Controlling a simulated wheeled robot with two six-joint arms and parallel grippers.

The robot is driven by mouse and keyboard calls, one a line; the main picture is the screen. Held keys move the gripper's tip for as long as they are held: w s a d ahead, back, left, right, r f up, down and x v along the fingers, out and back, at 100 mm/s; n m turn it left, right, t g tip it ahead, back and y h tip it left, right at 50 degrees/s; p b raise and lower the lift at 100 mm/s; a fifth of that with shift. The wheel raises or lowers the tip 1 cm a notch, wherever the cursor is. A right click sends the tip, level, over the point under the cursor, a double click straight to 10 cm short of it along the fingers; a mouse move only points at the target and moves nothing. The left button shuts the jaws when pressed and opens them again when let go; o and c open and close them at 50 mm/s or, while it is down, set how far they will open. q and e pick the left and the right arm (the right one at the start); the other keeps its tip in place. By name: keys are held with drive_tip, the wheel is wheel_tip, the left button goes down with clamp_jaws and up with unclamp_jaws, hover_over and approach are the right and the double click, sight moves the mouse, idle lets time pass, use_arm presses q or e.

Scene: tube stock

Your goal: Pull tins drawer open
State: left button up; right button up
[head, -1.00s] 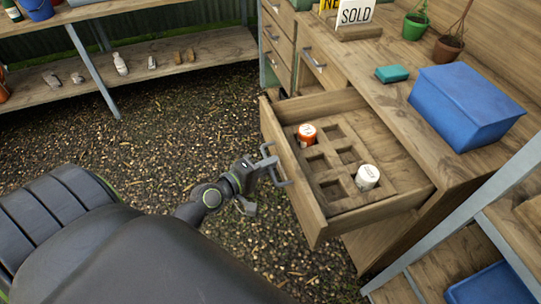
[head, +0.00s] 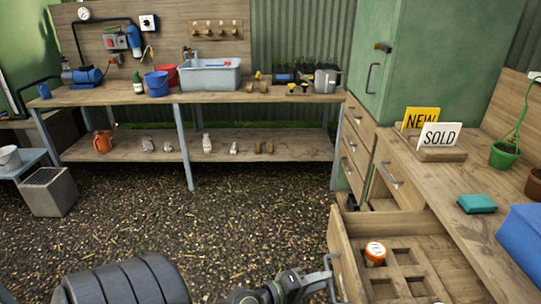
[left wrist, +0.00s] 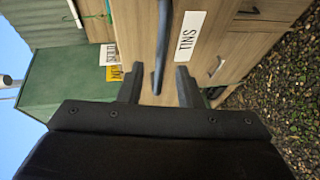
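The tins drawer (head: 343,240) stands pulled out of the wooden bench at the lower right of the head view. A tin with an orange label (head: 375,254) sits in its divided insert. In the left wrist view the drawer front carries a white TINS label (left wrist: 190,36). Its dark bar handle (left wrist: 163,45) reaches between the fingers of my left gripper (left wrist: 158,90). The fingers are apart, with gaps showing beside the bar. In the head view my left gripper (head: 312,282) is at the handle (head: 332,277), partly cut off below. My right gripper is out of view.
On the bench top are a SOLD sign (head: 439,137), a green sponge-like block (head: 477,203) and a blue box (head: 522,240). A green cabinet (head: 430,70) stands behind.

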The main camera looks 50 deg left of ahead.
use_arm(q)
drive_tip(key=b+v, duration=0.5)
drive_tip(key=v, duration=0.9)
